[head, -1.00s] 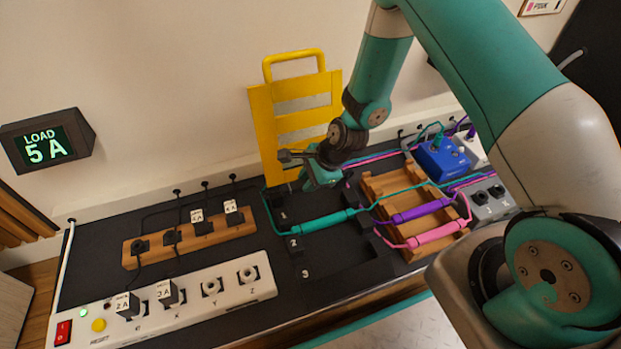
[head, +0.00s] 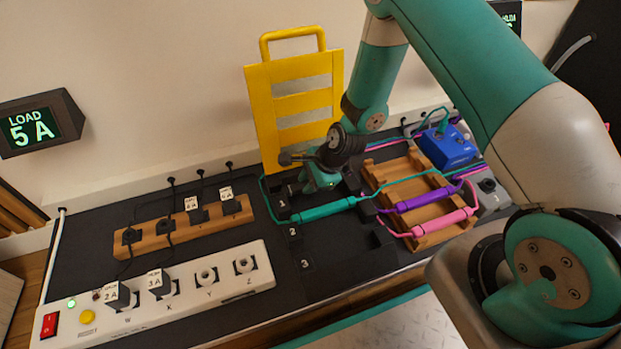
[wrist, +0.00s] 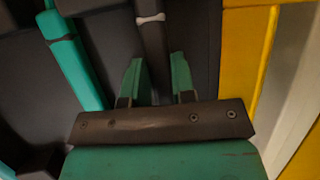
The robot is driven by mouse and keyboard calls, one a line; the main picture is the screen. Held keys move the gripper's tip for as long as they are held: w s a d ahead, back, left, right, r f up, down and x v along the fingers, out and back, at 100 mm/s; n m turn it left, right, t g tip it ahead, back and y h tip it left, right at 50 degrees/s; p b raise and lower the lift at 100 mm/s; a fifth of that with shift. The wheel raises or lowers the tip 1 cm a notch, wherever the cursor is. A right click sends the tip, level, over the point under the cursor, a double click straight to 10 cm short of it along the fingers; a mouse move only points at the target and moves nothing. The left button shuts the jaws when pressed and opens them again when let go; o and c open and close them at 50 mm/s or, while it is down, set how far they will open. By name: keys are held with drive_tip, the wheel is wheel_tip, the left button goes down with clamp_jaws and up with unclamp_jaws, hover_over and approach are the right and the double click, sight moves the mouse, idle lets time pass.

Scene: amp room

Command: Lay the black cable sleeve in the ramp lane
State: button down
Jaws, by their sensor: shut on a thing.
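My gripper (head: 318,188) is low over the back part of the black ramp (head: 345,250), near the number 1. In the wrist view my gripper (wrist: 157,88) is shut on the black cable sleeve (wrist: 152,45), a dark bar with a pale band, running away between the fingers. In the head view the sleeve is hard to pick out against the black ramp and behind my gripper. A teal sleeve (head: 328,209) lies just in front of my gripper, along the lane near number 2; it also shows left of the fingers in the wrist view (wrist: 75,62).
A yellow panel (head: 258,110) stands close behind my gripper. A wooden rack (head: 385,172) to the right holds purple (head: 425,199) and pink (head: 446,221) sleeves. A blue box (head: 446,148) stands beyond it. A white power strip (head: 205,295) and wooden strip (head: 180,234) lie left.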

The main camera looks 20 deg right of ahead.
drive_tip(key=shift+f, duration=0.2)
drive_tip(key=c, duration=0.9)
unclamp_jaws()
drive_tip(key=shift+o, duration=0.2)
drive_tip(key=p+v, duration=0.9)
drive_tip(key=v, duration=0.8)
drive_tip(key=shift+r, duration=0.2)
